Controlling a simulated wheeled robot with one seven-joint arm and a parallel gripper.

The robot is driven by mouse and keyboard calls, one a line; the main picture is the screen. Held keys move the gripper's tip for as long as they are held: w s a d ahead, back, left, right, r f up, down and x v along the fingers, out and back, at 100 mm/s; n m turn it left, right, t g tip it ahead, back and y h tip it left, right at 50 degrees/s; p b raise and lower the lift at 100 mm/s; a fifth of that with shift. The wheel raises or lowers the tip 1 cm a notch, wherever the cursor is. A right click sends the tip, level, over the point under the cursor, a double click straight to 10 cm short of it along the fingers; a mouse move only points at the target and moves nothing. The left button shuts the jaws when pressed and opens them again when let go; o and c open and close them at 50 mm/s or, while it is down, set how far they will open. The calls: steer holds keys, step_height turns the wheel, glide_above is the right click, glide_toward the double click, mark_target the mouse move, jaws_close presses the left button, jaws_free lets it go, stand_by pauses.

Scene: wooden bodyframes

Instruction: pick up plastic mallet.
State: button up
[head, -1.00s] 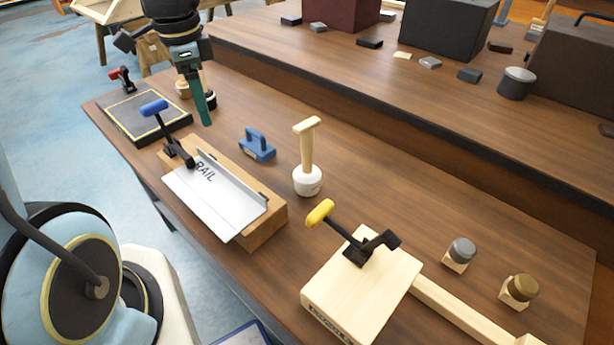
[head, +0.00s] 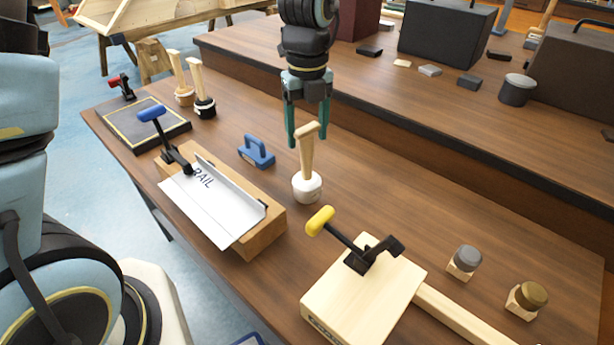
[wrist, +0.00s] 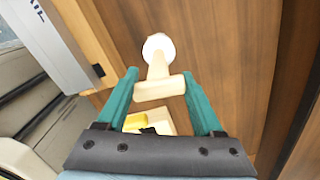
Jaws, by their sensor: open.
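The plastic mallet, with a white head (head: 306,188) and a pale wooden T-shaped handle, stands head-down on the wooden bench. Its handle leans slightly. My gripper (head: 307,138) is open and points down, its green fingers at the height of the handle's top. In the wrist view the handle's crossbar (wrist: 160,88) shows between the two fingers (wrist: 160,75), with the white head beyond them. The fingers do not appear to touch the handle, though the exact depth is hard to tell.
A yellow-handled clamp (head: 345,243) stands in front. Two other mallets (head: 203,105) (head: 184,97) stand at the back left. A raised shelf edge (head: 400,150) runs behind.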

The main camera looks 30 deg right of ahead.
mark_target(307, 154)
steer(key=shift+s+a+f+p, duration=0.1)
steer(key=shift+f+p, duration=0.4)
steer(key=shift+f, duration=0.9)
steer(key=shift+s+f+p, duration=0.1)
steer(key=shift+f+p, duration=0.35)
steer(key=shift+f, duration=0.9)
jaws_close()
